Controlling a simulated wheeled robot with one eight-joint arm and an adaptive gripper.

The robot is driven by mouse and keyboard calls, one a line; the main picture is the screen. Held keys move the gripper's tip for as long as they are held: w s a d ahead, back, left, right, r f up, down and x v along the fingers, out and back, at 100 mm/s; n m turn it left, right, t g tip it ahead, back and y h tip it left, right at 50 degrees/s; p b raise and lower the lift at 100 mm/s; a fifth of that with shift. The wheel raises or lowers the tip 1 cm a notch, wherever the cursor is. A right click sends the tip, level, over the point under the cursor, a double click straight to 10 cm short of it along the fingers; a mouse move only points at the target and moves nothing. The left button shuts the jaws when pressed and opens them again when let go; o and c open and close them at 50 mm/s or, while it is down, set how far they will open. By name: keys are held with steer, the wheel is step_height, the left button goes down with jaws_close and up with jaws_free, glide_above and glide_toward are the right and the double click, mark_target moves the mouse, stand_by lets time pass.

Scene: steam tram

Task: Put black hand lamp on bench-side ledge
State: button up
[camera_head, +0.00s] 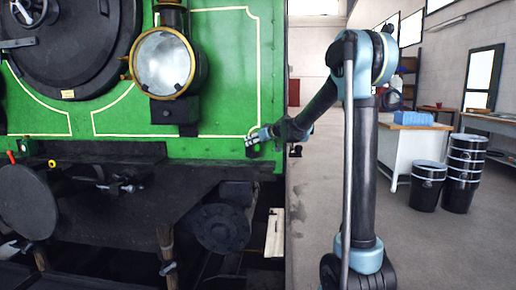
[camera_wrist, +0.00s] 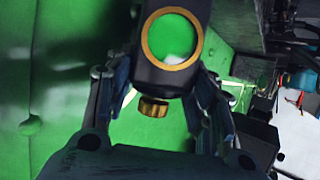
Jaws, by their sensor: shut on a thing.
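The black hand lamp (camera_wrist: 150,74) is between my gripper's fingers in the wrist view, with a brass-ringed round window and a small brass knob. My gripper (camera_wrist: 157,92) is shut on it. In the head view my gripper (camera_head: 256,140) is in front of the right edge of the green tram front (camera_head: 215,100); the lamp is too small there to make out clearly. A dark ledge (camera_head: 95,152) runs along the bottom of the green panel to the left. I cannot tell which surface is the bench-side ledge.
A large brass-rimmed headlamp (camera_head: 163,63) sticks out from the tram front, left of my gripper. Black buckets (camera_head: 463,172) stand on the floor at right by a white bench (camera_head: 408,152) with a blue box (camera_head: 412,117) on it. The grey floor between tram and bench is clear.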

mark_target(258, 144)
step_height(258, 144, down, 2)
steer(key=shift+f, duration=0.2)
steer(key=shift+w+f, duration=0.2)
steer(key=shift+f, duration=0.05)
steer(key=shift+f, duration=0.2)
steer(key=o, duration=1.6)
steer(key=shift+r, duration=0.15)
steer(key=shift+s+d+r, duration=0.1)
steer(key=shift+s, duration=0.05)
steer(key=v, duration=1.1)
steer(key=shift+d+r, duration=0.2)
steer(key=shift+d, duration=0.05)
